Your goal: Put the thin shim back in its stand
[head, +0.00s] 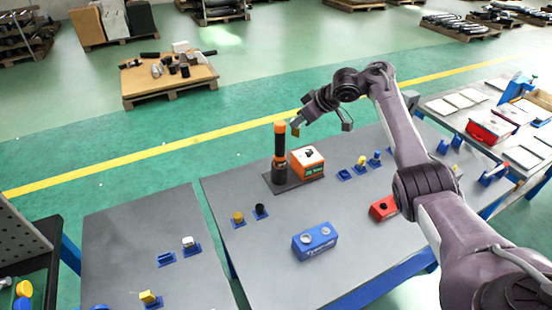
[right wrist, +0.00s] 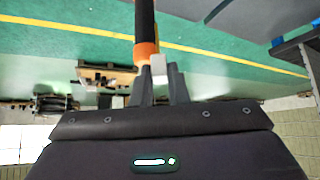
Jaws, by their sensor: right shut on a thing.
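My right gripper (head: 298,119) is raised above the back of the middle table, beside the top of an upright orange-and-black tool (head: 280,153). It is shut on a small thin piece, which I take to be the thin shim (head: 296,129); it looks yellowish in the head view. In the right wrist view a pale piece (right wrist: 171,75) shows at the fingertips (right wrist: 158,85), next to the tool's orange end. Small blue stands are on the tables; one on the middle table (head: 344,174) and one on the left table (head: 165,259) look empty. My left gripper is out of view.
An orange-and-white box (head: 307,162) stands beside the tool. A blue block with round tops (head: 315,241) and a red block (head: 383,208) are nearer. Other blue stands hold small pieces, such as a yellow one (head: 238,218). The middle table (head: 240,270) has clear room at front left.

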